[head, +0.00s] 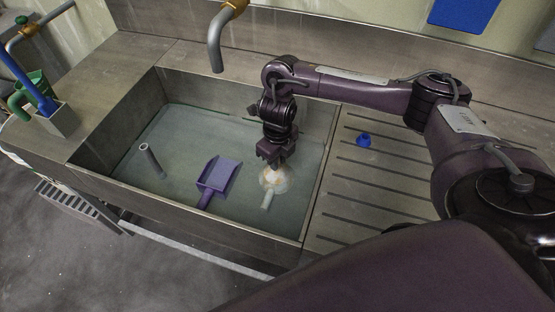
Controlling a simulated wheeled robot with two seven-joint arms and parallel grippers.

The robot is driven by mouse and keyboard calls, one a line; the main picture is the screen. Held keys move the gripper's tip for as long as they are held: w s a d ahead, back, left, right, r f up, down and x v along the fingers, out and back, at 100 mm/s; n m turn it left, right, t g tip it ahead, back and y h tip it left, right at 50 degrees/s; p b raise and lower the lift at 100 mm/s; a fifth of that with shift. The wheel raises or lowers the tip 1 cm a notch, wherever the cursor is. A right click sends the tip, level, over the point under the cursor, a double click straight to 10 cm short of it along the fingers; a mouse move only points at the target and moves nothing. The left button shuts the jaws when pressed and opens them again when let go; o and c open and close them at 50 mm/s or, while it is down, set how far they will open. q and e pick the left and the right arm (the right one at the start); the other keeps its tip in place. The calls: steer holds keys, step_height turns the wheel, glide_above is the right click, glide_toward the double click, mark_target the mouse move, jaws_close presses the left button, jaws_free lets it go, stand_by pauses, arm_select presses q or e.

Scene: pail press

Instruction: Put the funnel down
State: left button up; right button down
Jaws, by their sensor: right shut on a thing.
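My right gripper (275,158) reaches down into the sink and is shut on the funnel. The funnel (274,179) is pale and cream-white, with a short light spout pointing down toward the front of the sink. It hangs directly below the jaws, in the right half of the basin. The jaws cover its upper part. I cannot tell whether it touches the water or the sink floor. My left gripper is not in view.
The steel sink (215,222) seems to hold water. A purple scoop (218,175) and a grey standpipe (151,160) are left of the funnel. A tap (216,50) hangs behind. A small blue object (364,140) sits on the ribbed drainboard (375,185), otherwise largely clear.

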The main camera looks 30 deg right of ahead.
steer(key=c, duration=1.3)
jaws_free()
steer(key=shift+f, duration=0.1)
steer(key=shift+r, duration=0.3)
step_height(320, 180, up, 12)
steer(key=p, duration=0.4)
steer(key=shift+f+p, duration=0.1)
steer(key=shift+p, duration=0.3)
